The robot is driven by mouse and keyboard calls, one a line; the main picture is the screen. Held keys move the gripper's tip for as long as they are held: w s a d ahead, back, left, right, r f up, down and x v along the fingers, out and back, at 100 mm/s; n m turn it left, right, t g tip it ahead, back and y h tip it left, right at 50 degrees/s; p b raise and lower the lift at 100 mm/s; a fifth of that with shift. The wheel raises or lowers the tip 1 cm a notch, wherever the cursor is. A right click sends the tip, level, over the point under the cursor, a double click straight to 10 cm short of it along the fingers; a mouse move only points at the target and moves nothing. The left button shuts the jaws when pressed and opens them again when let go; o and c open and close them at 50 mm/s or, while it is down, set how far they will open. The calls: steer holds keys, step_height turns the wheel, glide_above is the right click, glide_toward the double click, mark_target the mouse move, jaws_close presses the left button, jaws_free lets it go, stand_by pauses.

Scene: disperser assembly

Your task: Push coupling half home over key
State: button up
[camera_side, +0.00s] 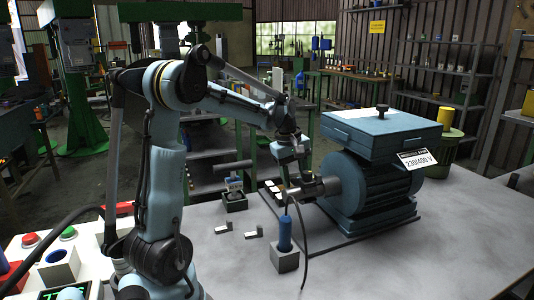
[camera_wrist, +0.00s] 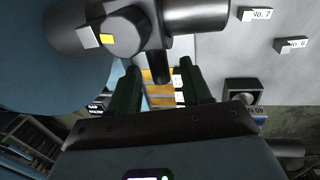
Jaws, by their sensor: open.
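The dark coupling half (camera_side: 318,187) sits on the shaft at the left end of the blue motor (camera_side: 375,185). In the wrist view dark round metal parts (camera_wrist: 195,14) lie across the top, beside the motor's blue body (camera_wrist: 60,75). How far the coupling half is seated is not clear. My gripper (camera_side: 291,172) is beside the shaft end. In the wrist view its two fingers (camera_wrist: 160,73) are apart, with nothing clearly held between them.
A blue-handled tool (camera_side: 285,233) stands in a grey block in front of the shaft. Small labelled parts (camera_side: 253,232) lie on the table. A dark square holder (camera_side: 235,201) stands left of the motor's base plate. The table's right front is clear.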

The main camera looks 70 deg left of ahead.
step_height(320, 180, up, 12)
steer(key=s, duration=0.2)
steer(key=shift+s, duration=0.15)
steer(key=shift+f, duration=0.1)
steer(key=s+d+f+m+t, duration=0.1)
steer(key=d+f+m, duration=0.2)
steer(key=d+m, duration=0.3)
steer(key=s+d+f+m+t, duration=0.2)
steer(key=d+f+m, duration=0.2)
steer(key=d, duration=0.6)
steer(key=s+d+f+m+t, duration=0.1)
steer(key=d+f+m+t, duration=0.1)
steer(key=d+m, duration=0.6)
steer(key=shift+s+d+f, duration=0.15)
steer(key=shift+s+f, duration=0.25)
steer(key=shift+f, duration=0.5)
